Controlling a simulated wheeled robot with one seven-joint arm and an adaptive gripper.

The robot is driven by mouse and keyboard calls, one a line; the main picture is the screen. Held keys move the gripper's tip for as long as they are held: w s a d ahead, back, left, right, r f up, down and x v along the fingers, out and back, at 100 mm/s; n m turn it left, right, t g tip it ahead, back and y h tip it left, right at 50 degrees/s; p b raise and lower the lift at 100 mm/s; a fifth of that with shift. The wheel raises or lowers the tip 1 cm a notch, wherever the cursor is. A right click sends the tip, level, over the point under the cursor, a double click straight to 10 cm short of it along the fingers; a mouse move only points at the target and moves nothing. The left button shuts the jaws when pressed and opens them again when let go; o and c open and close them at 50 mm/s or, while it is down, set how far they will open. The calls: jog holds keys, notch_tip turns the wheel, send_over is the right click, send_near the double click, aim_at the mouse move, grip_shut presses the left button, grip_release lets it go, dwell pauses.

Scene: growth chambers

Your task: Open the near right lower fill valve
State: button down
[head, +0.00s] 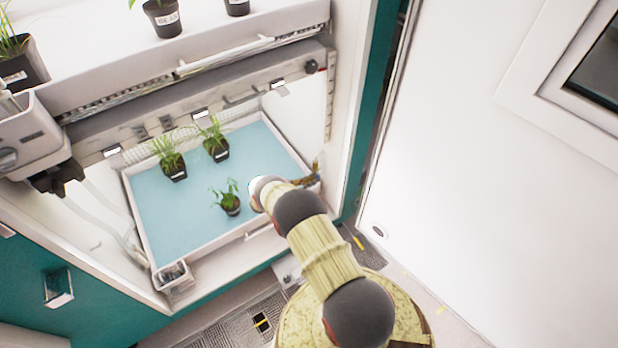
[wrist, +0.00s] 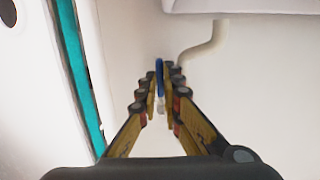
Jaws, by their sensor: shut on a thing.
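In the wrist view my gripper (wrist: 161,92) has its two yellow-and-black fingers closed on a narrow blue valve handle (wrist: 159,68). The handle stands upright between the fingertips, and its lower part is hidden by them. A small pale fitting (wrist: 161,109) shows just below it. In the head view my arm reaches to the right end of the lower blue tray, and my gripper (head: 317,168) shows only in part beyond the arm. The valve cannot be made out in the head view.
A beige pipe (wrist: 206,45) curves down from a white tray edge (wrist: 240,7), right of the fingers. The lower tray (head: 180,235) holds small potted plants. A white wall panel and teal strip (wrist: 84,80) stand close on the left in the wrist view.

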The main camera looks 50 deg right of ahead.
jog(key=c, duration=2)
grip_release()
jog(key=shift+o, duration=0.2)
jog(key=v, duration=1.2)
